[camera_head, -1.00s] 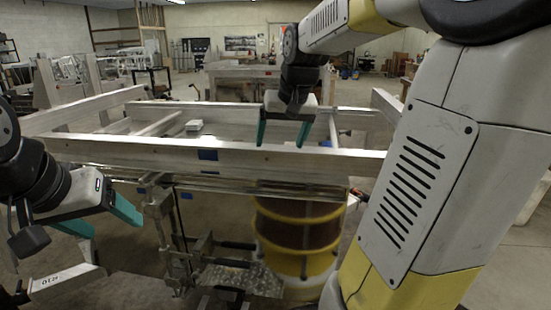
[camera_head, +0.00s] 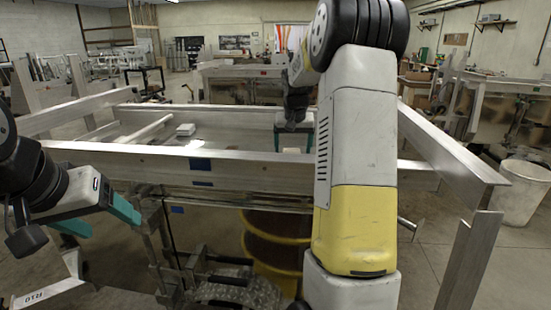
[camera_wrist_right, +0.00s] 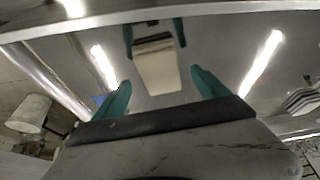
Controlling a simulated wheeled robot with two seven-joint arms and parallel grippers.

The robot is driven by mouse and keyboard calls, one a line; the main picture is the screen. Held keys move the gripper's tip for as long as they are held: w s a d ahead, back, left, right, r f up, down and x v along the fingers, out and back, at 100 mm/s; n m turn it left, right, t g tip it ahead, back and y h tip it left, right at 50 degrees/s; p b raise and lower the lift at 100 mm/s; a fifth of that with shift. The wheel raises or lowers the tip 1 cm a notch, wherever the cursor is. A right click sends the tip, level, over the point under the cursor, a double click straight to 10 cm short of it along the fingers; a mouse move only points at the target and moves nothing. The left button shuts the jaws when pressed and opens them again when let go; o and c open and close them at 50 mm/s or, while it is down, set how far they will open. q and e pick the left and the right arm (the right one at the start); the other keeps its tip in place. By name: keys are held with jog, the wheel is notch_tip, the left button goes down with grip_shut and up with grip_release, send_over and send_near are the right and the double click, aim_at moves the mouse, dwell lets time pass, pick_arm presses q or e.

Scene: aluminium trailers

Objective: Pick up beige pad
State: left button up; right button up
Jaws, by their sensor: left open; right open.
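A beige pad (camera_wrist_right: 157,70) lies on the shiny metal sheet in the right wrist view, ahead of and between the fingertips. My right gripper (camera_wrist_right: 160,82) is open, its teal fingers spread apart with nothing between them that I can see gripped. My left gripper (camera_head: 100,217) is open and empty at the left, on the near side of the trailer frame.
A small pale block (camera_head: 185,130) sits on the trailer bed to the left of my right gripper. The near frame beam (camera_head: 130,158) crosses in front. A yellow-banded drum (camera_head: 270,240) stands below it. A white bin (camera_head: 523,192) stands at the right.

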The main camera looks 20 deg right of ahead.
jog(key=shift+x, duration=1.15)
jog(key=shift+f, duration=0.2)
jog(key=c, duration=1.5)
jog(key=shift+o, duration=0.2)
notch_tip(320, 180, up, 11)
jog(key=shift+f, duration=0.2)
jog(key=o, duration=0.8)
jog(key=c, duration=0.6)
jog(key=shift+s+f, duration=0.1)
jog(key=shift+s, duration=0.05)
jog(key=shift+c, duration=0.2)
